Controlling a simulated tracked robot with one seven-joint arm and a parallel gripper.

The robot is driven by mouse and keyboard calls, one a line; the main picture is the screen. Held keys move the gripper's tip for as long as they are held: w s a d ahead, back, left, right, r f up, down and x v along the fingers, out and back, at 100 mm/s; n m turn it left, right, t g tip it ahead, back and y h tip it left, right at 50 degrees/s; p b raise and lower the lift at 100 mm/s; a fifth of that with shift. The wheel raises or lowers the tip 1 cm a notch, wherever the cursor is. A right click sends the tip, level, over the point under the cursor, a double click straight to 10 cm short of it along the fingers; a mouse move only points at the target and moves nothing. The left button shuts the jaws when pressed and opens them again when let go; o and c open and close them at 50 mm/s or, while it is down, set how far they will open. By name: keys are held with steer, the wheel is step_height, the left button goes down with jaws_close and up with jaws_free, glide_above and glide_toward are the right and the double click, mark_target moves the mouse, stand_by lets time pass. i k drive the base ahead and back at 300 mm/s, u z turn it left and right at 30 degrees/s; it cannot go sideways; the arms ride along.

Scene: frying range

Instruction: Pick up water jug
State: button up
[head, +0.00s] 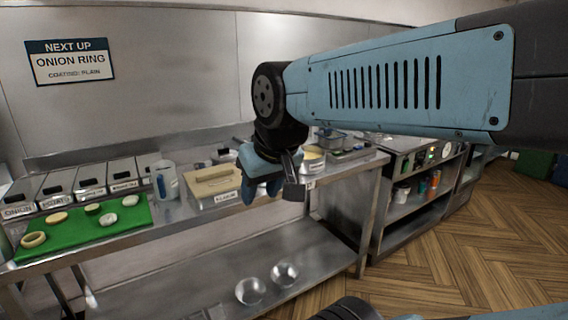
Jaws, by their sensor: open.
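The green mat (125,216) holds several round food pieces, with a row of labelled steel bins (92,181) behind. The beige lidded box (207,202) stands between jug and gripper. A tub (313,160) stands farther right. Two metal bowls (250,291) sit on the lower shelf.

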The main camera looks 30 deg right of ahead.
mark_target(164, 174)
steer(key=z, duration=0.25)
steer(key=i, duration=1.25)
steer(key=z, duration=0.2)
